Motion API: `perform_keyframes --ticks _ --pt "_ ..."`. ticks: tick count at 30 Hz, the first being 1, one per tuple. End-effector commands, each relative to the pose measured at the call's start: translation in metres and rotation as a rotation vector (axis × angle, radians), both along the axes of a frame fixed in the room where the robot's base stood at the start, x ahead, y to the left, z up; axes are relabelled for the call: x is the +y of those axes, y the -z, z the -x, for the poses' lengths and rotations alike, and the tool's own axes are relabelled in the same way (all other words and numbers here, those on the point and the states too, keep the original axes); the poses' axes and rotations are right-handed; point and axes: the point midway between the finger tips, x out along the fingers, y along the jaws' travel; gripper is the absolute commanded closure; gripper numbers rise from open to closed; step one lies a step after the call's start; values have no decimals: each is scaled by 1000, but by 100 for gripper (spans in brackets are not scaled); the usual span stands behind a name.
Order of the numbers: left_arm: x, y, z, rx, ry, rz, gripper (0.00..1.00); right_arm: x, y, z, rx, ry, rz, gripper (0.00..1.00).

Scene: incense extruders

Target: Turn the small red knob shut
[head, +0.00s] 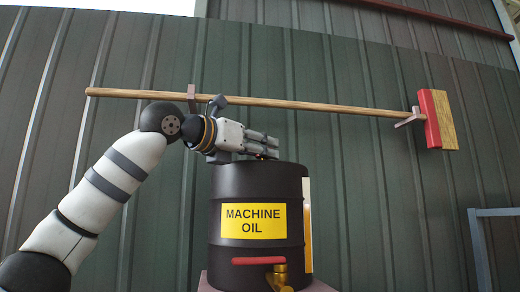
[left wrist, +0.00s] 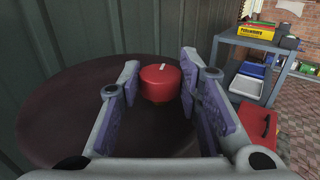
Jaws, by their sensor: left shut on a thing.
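The small red knob (left wrist: 160,82) is a round red cap with a pale mark on top. It sits on the dark top (left wrist: 65,110) of the black oil drum (head: 228,185), which has a yellow "MACHINE OIL" label. My left gripper (head: 264,148) reaches in from the left over the drum's top. In the left wrist view its fingers (left wrist: 160,90) stand on both sides of the knob and are shut on it. In the head view the knob is largely hidden by the gripper. My right gripper is not in view.
A red lever (head: 258,261) and a brass tap (head: 281,277) are low on the drum's front. A wooden-handled broom (head: 300,104) hangs on the corrugated wall (head: 355,180) behind. A grey shelf (left wrist: 270,45) with boxes and a red case (left wrist: 257,130) are at right.

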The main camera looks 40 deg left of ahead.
Motion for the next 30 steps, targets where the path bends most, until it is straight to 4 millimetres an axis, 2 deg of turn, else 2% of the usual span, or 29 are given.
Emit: perform_keyframes --ticks 15,30 --pt "6 0 -2 1 378 5 96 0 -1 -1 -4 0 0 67" --pt "7 1 -3 2 543 -2 96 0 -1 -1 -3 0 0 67"
